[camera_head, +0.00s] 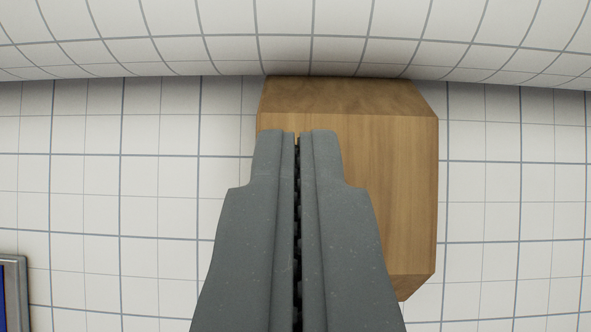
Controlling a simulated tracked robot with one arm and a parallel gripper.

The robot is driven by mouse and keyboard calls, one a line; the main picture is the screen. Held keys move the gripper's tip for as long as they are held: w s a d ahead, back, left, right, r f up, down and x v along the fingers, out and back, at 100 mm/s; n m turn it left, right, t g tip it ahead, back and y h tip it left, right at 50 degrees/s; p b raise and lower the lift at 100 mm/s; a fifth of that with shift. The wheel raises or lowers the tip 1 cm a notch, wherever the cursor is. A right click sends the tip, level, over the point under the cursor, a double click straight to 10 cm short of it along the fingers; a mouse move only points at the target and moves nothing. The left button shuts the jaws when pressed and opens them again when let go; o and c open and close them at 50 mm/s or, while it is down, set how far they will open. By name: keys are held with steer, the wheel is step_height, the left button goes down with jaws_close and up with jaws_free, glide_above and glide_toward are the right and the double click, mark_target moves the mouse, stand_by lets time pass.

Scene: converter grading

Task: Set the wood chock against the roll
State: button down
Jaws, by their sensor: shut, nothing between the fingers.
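The wood chock (408,190) is a brown block with bevelled edges, lying on a white gridded surface in the middle of the view. The roll (330,35) is the white, grid-patterned curved form across the top. The chock's far sloped face meets the roll's lower edge in the picture; I cannot tell whether they touch. My gripper (297,135) is shut and empty. Its fingers reach in from the bottom and lie over the chock's left and middle part, hiding much of it. I cannot tell whether the fingertips touch the chock.
A grey-framed item with a dark blue inside (14,290) shows at the lower left edge, mostly cut off. The gridded surface (110,190) is clear to the left and right of the chock. The roll spans the full width at the top.

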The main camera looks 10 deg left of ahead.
mark_target(295, 115)
steer(key=shift+x, duration=3.2)
steer(key=shift+s+f, duration=0.1)
steer(key=shift+s, duration=0.85)
steer(key=shift+r, duration=0.2)
